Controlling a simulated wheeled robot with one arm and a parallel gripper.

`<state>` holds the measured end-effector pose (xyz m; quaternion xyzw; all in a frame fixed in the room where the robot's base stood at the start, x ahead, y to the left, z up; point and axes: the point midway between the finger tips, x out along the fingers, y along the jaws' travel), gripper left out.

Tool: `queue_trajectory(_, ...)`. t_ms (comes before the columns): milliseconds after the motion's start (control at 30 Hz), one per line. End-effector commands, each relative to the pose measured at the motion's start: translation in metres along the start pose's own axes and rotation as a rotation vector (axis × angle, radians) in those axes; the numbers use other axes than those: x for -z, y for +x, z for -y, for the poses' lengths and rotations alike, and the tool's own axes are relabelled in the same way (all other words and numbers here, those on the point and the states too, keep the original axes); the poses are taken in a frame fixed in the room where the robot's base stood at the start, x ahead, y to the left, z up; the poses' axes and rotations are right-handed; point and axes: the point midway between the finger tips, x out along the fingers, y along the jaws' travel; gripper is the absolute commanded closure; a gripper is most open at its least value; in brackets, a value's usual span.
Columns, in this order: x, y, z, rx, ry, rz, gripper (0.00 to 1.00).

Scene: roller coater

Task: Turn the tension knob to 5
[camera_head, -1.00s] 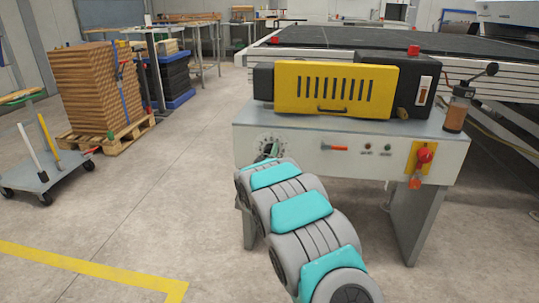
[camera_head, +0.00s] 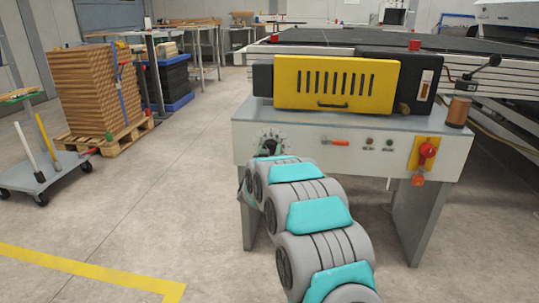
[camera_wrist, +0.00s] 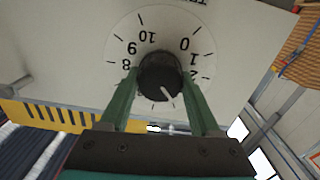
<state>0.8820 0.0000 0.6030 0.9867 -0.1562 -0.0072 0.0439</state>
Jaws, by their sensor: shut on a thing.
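The tension knob (camera_wrist: 160,76) is black with a white pointer line, at the middle of a round white dial (camera_wrist: 118,48). The dial appears upside down in the wrist view, with 8, 9, 10, 0, 1 and 2 readable. The pointer line slants down and slightly right in that view, towards the side where the numerals are hidden. My gripper (camera_wrist: 161,98) has its green fingers on either side of the knob, shut on it. In the head view the dial (camera_head: 268,137) is at the left of the grey front panel, and my arm hides most of the gripper.
The coater's grey panel (camera_head: 330,128) also carries an orange-red handle (camera_head: 335,142), small buttons and a red switch on a yellow plate (camera_head: 424,152). A yellow cover (camera_head: 335,84) stands above. A cart (camera_head: 45,172) and stacked boards (camera_head: 92,88) are at left, with open floor between.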

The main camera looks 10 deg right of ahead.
Motion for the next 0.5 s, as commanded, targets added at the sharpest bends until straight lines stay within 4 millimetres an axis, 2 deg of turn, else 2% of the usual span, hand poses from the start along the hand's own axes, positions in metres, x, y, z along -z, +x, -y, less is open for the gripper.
queue_trajectory(500,-0.0047,-0.0003,0.0002,0.002,0.474,0.001,0.92)
